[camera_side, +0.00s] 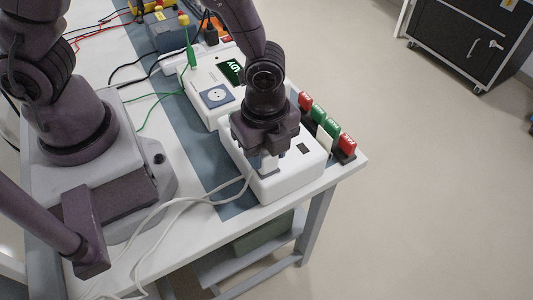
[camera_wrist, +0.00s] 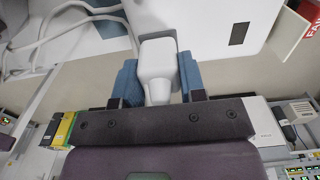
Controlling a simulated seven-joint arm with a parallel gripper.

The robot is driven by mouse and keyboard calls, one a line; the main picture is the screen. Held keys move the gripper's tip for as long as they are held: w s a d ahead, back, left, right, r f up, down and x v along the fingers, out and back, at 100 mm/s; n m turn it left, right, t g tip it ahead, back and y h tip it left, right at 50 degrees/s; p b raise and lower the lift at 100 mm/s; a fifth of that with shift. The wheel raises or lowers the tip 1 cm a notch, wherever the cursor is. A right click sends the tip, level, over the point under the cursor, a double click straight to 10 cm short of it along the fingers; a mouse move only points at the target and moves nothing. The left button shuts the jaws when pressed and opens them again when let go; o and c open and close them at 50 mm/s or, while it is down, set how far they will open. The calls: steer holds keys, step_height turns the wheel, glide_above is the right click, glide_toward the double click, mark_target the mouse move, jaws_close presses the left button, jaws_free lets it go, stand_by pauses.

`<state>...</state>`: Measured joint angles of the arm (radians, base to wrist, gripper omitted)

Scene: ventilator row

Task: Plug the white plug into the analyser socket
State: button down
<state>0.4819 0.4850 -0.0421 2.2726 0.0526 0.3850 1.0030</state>
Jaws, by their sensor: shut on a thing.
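My gripper (camera_side: 268,163) is shut on the white plug, just above or at the near white unit (camera_side: 291,183). In the wrist view the white plug (camera_wrist: 158,62) sits between the two blue fingers of my gripper (camera_wrist: 159,82). The white cable (camera_wrist: 62,37) runs off to the upper left there. The near unit's top (camera_wrist: 205,22) shows behind the plug. Any socket under the plug is hidden, and I cannot tell whether the plug touches the unit. A second white unit with a visible round socket (camera_side: 216,96) and a lit green display stands behind.
Red and green tags (camera_side: 322,120) stand in a dark rack along the table's right edge. A green plug (camera_side: 192,58) with its cable is at the far unit. The white cable (camera_side: 180,201) loops across the table. A black cabinet (camera_side: 468,40) stands apart on the floor.

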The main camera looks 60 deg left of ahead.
steer(key=shift+r, duration=0.1)
steer(key=shift+r, duration=2.4)
steer(key=w+a+r+n, duration=0.1)
steer(key=w+a+n, duration=0.3)
steer(key=a, duration=0.8)
steer(key=m, duration=0.4)
glide_above(217, 95)
steer(key=shift+f, duration=2.7)
steer(key=shift+f, duration=1.15)
